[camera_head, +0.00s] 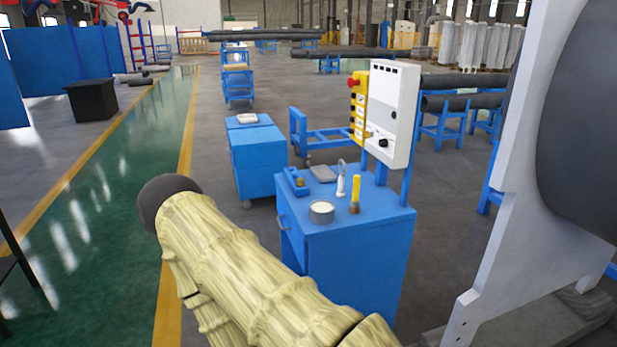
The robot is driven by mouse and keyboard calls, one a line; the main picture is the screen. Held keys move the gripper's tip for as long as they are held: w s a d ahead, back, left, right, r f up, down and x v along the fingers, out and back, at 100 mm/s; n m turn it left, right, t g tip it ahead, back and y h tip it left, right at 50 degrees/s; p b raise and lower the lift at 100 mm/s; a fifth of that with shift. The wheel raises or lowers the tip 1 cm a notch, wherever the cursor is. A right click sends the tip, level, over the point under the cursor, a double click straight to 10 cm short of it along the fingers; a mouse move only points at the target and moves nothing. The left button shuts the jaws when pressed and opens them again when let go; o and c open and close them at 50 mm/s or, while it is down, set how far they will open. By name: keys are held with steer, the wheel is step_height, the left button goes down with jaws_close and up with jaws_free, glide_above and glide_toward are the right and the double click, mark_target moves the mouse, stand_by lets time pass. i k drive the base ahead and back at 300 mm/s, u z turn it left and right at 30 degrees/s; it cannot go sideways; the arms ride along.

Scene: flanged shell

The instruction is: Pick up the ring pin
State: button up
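The ring pin (341,180) appears to be the small pale upright piece with a loop at its top, on the blue cabinet (385,222). It stands toward the back of the cabinet top, behind and left of a yellow-handled brush (355,194). Its lower end is small and hard to make out. My arm, in a pale yellow sleeve with a dark rounded end, crosses the lower foreground to the left of and in front of the cabinet. My gripper does not show.
A round pale tin (321,211), a blue tool (296,182) and a grey flat piece (323,173) share the cabinet top. A white control box (393,113) rises behind. A large white flanged structure (530,170) blocks the right. Floor at left is open.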

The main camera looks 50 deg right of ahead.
mark_target(341, 193)
steer(key=z, duration=0.3)
steer(key=i, duration=0.8)
steer(key=z, duration=0.65)
